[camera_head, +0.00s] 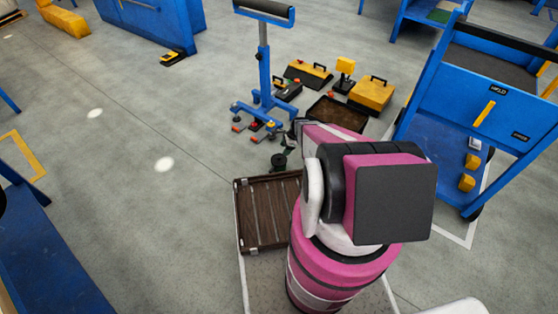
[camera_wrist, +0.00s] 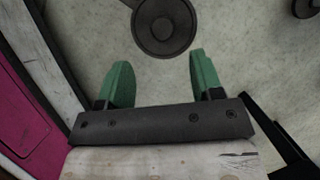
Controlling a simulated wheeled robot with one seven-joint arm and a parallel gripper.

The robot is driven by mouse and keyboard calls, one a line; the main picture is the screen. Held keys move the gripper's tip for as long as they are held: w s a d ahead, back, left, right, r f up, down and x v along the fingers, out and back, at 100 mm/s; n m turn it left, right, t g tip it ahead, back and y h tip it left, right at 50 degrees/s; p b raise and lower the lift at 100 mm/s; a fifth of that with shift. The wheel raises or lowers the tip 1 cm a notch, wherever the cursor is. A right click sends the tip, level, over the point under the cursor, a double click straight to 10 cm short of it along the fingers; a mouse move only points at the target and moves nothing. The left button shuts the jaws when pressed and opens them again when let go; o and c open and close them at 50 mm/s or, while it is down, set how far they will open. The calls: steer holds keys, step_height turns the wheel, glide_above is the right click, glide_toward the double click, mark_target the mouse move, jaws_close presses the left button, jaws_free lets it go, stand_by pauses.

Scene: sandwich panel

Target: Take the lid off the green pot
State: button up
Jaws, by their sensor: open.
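No green pot is recognisable in either view. My gripper (camera_wrist: 160,60) is open and empty, its two green fingers spread wide in the wrist view. A dark round disc (camera_wrist: 165,25) with rings and a small centre lies just beyond the fingertips, between their lines and apart from them. I cannot tell whether it is a lid. A small dark round thing also shows near my arm's end in the head view (camera_head: 278,160). My arm hides much of the gripper there.
A brown slatted tray (camera_head: 268,212) lies left of my arm. A blue roller stand (camera_head: 264,75), yellow-black toolboxes (camera_head: 371,94) and a dark open tray (camera_head: 337,114) are beyond. A blue cart (camera_head: 475,100) stands at right. The grey floor at left is largely clear.

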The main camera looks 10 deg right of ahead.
mark_target(279, 156)
steer(key=x, duration=0.7)
steer(key=shift+w+a+f, duration=0.2)
steer(key=shift+a+f, duration=0.05)
steer(key=shift+f, duration=0.05)
steer(key=c, duration=1)
